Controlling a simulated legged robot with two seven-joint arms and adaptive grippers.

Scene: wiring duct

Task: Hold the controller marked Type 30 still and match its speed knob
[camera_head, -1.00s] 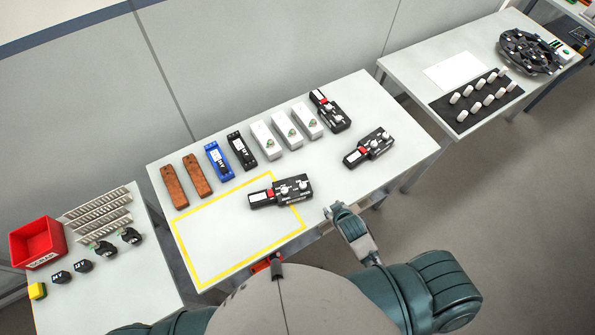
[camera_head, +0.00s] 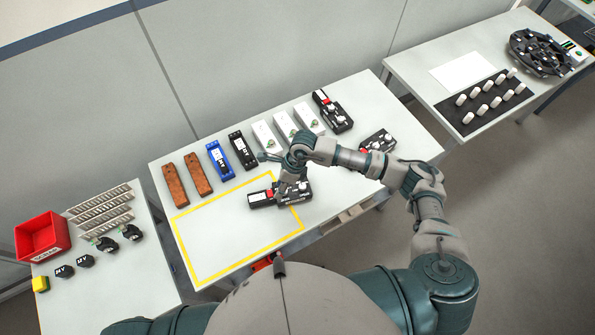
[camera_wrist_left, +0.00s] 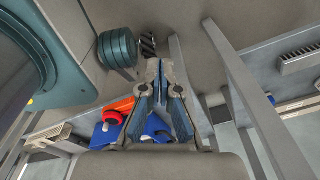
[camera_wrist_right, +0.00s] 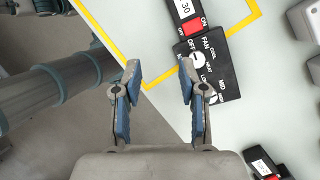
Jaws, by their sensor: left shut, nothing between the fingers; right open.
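A black controller (camera_head: 296,194) with white knobs and a red switch lies across the right line of the yellow outline. In the right wrist view this controller (camera_wrist_right: 224,72) shows "30" on its white label, a red ON/OFF switch and FAN, COOL, LOW and MED marks. Its upper knob (camera_wrist_right: 198,60) is white; the right finger partly covers the lower markings. My right gripper (camera_wrist_right: 158,72) is open and empty above the table, with one finger over the controller's edge. In the head view the right gripper (camera_head: 270,175) hangs above the controller. My left gripper (camera_wrist_left: 158,72) is shut and empty, seen only in its wrist view.
Two more controllers stand right: one at the back (camera_head: 333,110), one (camera_head: 378,142) partly behind my right arm. Brown, blue, black and white blocks line the table's back. The yellow outline's inside (camera_head: 230,235) is mostly clear. A red bin (camera_head: 42,236) stands on the left table.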

